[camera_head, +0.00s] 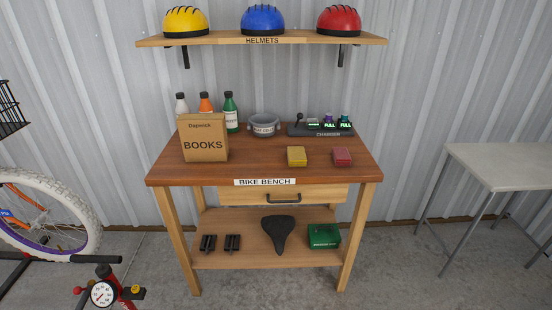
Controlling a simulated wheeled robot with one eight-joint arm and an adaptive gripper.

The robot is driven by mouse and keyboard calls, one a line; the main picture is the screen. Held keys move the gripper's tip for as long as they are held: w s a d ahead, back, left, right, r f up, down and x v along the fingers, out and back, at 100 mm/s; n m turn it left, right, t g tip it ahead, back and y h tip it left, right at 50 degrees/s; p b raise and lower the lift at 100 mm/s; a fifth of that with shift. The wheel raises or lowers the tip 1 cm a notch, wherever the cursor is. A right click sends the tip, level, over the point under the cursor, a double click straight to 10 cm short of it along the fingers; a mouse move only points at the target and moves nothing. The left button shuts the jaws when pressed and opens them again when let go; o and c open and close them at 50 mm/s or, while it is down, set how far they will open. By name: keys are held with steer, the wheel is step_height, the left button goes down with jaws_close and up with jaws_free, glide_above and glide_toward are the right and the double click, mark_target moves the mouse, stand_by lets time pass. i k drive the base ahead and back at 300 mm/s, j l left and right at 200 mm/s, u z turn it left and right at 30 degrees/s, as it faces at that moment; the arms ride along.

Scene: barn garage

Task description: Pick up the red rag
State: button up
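A small folded red rag (342,157) lies on the wooden top of the bike bench (245,169), toward its right side. A similar yellow folded block (297,156) lies just to its left, with a gap between them. The rag is unobstructed from this view. My gripper is not in view.
A books box (205,139), several bottles (231,112), a grey bowl (264,125) and a charger (320,129) stand behind or left on the bench. A helmet shelf (262,40) hangs above. A side table (500,165) stands right, a bike wheel (92,220) left.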

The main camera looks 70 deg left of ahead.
mark_target(340, 156)
steer(key=u, duration=2.45)
